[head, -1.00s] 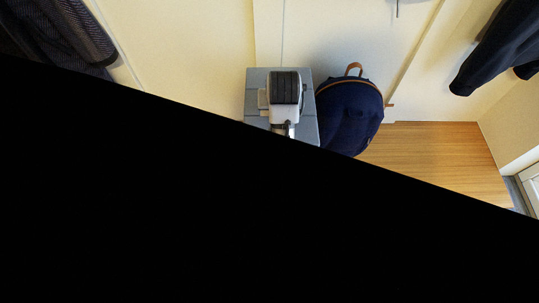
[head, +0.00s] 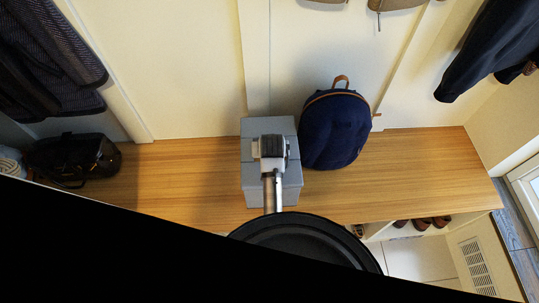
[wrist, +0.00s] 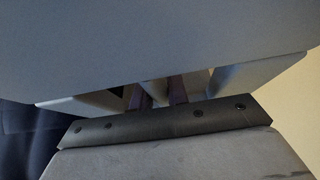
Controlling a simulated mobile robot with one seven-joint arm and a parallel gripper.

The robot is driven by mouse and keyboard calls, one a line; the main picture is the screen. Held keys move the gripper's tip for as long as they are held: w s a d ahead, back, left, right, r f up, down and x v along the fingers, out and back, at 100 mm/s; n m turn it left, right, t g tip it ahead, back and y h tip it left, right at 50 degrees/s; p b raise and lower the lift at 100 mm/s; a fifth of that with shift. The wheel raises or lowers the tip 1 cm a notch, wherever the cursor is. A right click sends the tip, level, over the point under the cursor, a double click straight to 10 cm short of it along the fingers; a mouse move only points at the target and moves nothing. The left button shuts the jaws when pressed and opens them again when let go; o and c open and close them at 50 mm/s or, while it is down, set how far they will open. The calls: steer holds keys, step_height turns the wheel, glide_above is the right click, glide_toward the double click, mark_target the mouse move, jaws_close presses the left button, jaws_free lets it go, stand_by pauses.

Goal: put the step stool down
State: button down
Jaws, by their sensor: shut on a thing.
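The step stool (head: 256,180) is a grey, boxy piece in the middle of the head view, seen from above over the wooden bench. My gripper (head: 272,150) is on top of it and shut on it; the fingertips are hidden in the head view. In the wrist view a broad grey panel of the stool (wrist: 150,45) fills the top, very close to the camera. I cannot tell whether the stool touches the bench.
A black bag (head: 75,155) sits at the far left. Shoes (head: 425,222) show below the bench. Black covers the bottom left.

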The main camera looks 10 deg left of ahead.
steer(key=shift+f, duration=1.9)
steer(key=c, duration=1.4)
jaws_free()
steer(key=shift+f, duration=0.1)
steer(key=shift+o, duration=0.2)
steer(key=v, duration=1.2)
steer(key=shift+b, duration=0.3)
steer(key=shift+r, duration=0.2)
